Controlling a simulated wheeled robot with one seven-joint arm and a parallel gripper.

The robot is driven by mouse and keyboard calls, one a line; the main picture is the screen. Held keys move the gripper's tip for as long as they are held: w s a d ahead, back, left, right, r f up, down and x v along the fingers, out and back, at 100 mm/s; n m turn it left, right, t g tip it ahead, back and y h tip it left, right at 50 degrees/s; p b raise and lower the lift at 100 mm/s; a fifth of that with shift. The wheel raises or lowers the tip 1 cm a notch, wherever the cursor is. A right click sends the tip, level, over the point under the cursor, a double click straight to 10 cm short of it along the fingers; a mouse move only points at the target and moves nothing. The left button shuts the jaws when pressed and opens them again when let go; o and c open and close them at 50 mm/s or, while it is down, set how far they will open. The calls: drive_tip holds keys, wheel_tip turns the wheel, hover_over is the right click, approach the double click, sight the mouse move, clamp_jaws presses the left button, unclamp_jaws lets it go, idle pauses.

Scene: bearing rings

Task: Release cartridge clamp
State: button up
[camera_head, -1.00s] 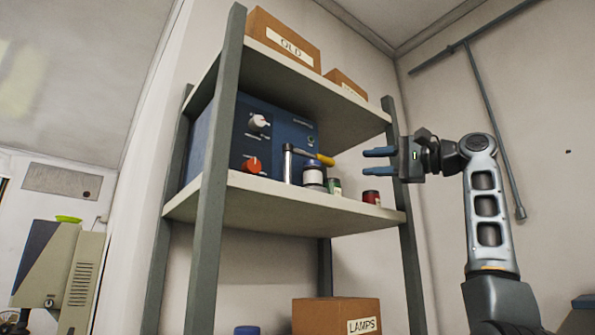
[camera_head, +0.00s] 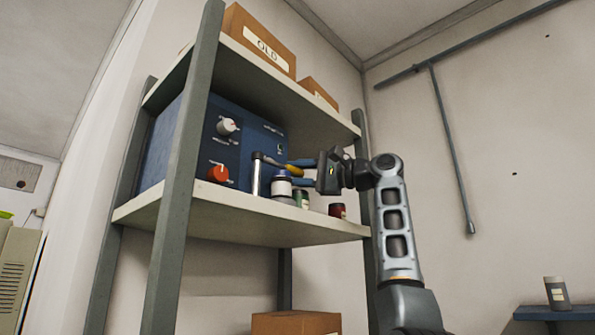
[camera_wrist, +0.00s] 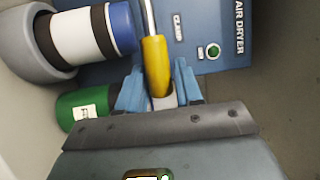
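The clamp lever is a silver rod with a yellow handle (camera_head: 283,169) at the front of the blue air dryer (camera_head: 255,135) on the middle shelf. The yellow handle (camera_wrist: 156,65) also shows in the wrist view, beside a small label that seems to read CLAMP. My gripper (camera_head: 300,173) reaches in from the right, its blue fingers spread above and below the handle's end. In the wrist view my gripper (camera_wrist: 160,88) has one finger on each side of the handle, and it looks open. Whether either finger touches the handle is hard to tell.
A shelf post (camera_head: 180,190) is at the left. The dryer has a white knob (camera_head: 227,126) and a red knob (camera_head: 218,174).

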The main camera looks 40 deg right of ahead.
drive_tip(key=shift+c, duration=0.2)
clamp_jaws()
drive_tip(key=shift+s+f, duration=0.1)
idle(0.4)
